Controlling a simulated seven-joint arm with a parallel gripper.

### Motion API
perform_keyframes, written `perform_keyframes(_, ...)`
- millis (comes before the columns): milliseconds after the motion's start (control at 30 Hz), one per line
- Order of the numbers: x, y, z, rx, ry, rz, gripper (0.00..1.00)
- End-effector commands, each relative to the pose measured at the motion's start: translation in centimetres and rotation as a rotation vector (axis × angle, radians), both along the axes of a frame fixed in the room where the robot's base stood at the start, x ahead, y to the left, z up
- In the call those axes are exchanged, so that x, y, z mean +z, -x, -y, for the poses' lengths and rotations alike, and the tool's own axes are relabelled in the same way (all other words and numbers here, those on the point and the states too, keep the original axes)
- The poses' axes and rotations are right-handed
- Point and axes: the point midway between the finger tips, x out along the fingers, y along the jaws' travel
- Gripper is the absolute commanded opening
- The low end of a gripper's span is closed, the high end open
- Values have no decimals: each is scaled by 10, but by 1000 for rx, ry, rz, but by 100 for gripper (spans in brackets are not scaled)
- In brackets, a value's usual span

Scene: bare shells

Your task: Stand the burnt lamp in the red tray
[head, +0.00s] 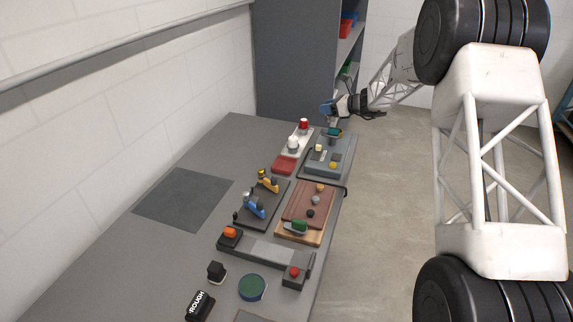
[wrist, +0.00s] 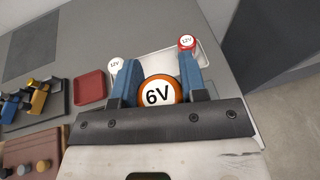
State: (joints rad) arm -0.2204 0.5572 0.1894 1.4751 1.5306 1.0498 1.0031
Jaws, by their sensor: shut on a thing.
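My gripper (wrist: 157,72) is shut on an orange-rimmed lamp (wrist: 158,91) with a white top marked 6V, between its two blue fingers. Whether it is burnt cannot be told from its top. In the head view my gripper (head: 329,108) is past the far right end of the bench, and the lamp cannot be made out there. The red tray (wrist: 90,87) is empty, to the left of the gripper in the wrist view; it also shows in the head view (head: 284,166).
A white tray (head: 287,153) behind the red tray holds a white lamp (wrist: 115,65) and a red lamp (wrist: 187,42), both marked 12V. A grey panel (head: 318,171) with small parts lies to its right. Black bases with blue and yellow clamps (head: 254,205) stand nearer.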

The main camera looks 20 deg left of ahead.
Motion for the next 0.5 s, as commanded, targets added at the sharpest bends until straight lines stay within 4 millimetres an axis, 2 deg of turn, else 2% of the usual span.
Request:
perform_keyframes(33,0,12,-5,3,-2,1,15)
perform_keyframes(500,-20,113,-31,9,-13,0,15)
